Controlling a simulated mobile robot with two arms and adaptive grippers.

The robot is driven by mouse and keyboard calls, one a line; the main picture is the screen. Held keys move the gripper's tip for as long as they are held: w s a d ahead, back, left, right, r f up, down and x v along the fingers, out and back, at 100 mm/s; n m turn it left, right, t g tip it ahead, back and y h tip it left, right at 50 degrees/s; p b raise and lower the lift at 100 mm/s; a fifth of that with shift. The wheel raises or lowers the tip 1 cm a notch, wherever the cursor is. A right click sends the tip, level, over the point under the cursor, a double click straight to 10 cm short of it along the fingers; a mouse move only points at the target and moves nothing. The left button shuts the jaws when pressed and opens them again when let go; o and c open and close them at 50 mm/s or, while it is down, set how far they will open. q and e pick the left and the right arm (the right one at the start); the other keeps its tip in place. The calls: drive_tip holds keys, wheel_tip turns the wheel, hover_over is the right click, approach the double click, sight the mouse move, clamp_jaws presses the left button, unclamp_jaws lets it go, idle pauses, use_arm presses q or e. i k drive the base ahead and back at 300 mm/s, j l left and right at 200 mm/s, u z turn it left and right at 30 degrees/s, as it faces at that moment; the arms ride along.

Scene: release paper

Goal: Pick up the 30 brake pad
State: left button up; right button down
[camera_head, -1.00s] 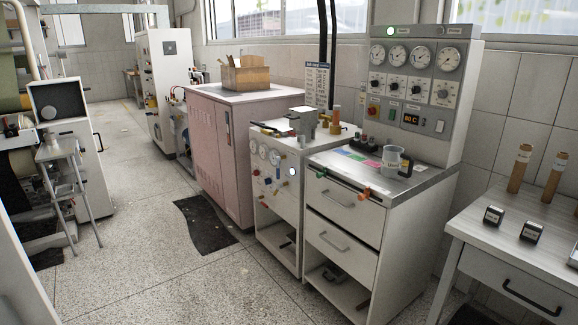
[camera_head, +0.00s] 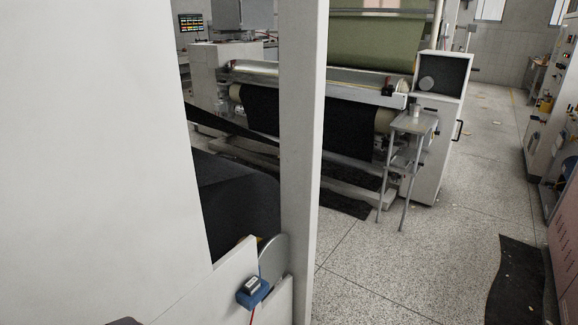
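A small black block with a pale label (camera_head: 252,284) sits in a blue holder (camera_head: 254,297) at the lower middle of the head view. The holder is beside a grey disc (camera_head: 272,258) on a white machine frame. The label is too small to read, so I cannot tell whether this is the 30 brake pad. The two labelled black blocks on the bench in the earlier frame are out of view.
A large white panel (camera_head: 95,130) fills the left side, and a white post (camera_head: 300,150) stands beside it. Behind are a roller machine with black sheet (camera_head: 345,130) and a grey step stand (camera_head: 412,125). Open speckled floor (camera_head: 440,245) lies right of the post, with a dark mat (camera_head: 520,280).

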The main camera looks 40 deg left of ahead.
sight(250, 288)
drive_tip(key=i+j+u, duration=0.2)
drive_tip(key=i, duration=0.4)
drive_tip(key=i+l+u, duration=0.15)
drive_tip(key=i, duration=0.45)
drive_tip(key=i+u, duration=0.2)
drive_tip(key=i, duration=0.4)
drive_tip(key=i+l+u, duration=0.2)
drive_tip(key=i, duration=0.35)
drive_tip(key=i+u, duration=0.1)
drive_tip(key=u, duration=0.35)
drive_tip(key=i+u, duration=0.1)
drive_tip(key=u, duration=0.35)
drive_tip(key=i+l+u, duration=0.1)
drive_tip(key=u, duration=0.35)
drive_tip(key=i+l+u, duration=0.1)
drive_tip(key=u, duration=0.3)
drive_tip(key=l+u, duration=0.2)
drive_tip(key=u, duration=0.25)
drive_tip(key=i, duration=0.05)
